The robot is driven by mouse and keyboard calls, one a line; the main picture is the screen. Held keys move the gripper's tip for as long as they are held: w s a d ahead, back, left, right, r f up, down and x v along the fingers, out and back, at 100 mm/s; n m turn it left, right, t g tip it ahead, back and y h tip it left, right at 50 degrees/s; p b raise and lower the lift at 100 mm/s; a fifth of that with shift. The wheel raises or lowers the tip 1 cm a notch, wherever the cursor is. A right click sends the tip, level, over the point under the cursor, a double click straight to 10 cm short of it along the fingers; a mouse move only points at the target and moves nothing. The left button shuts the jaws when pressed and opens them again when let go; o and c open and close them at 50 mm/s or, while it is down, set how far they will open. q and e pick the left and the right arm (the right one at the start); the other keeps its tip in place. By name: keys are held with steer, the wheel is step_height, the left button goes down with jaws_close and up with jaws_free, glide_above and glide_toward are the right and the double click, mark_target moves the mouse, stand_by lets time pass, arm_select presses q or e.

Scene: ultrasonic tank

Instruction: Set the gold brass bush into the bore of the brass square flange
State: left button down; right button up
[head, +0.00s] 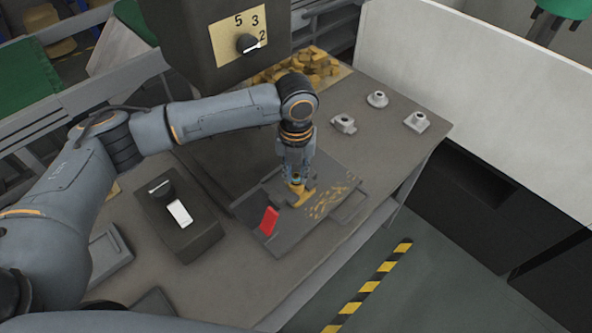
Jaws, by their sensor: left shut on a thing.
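My left gripper (296,177) points down over the dark tray (292,233) and is shut on a small gold piece, which looks like the gold brass bush (296,182); the fingers hide most of it. The brass square flange (301,199) appears as a yellow shape on the tray right below the fingertips. Its bore is hidden, so I cannot tell whether the bush is in it or just above it. My right gripper is not in view.
A red block (269,220) stands on the tray left of the flange, and brass chips (332,203) lie to the right. Grey metal parts (344,123) (377,99) (418,121) stand behind. A switch box (180,225) is at left, and a dial housing (215,60) rises behind my arm.

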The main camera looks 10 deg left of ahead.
arm_select(q)
steer(key=shift+f+p, duration=0.2)
steer(key=shift+p, duration=0.15)
stand_by(0.3)
steer(key=c, duration=0.7)
jaws_free()
steer(key=shift+o, duration=0.2)
step_height(320, 180, up, 7)
steer(key=p, duration=0.7)
stand_by(0.4)
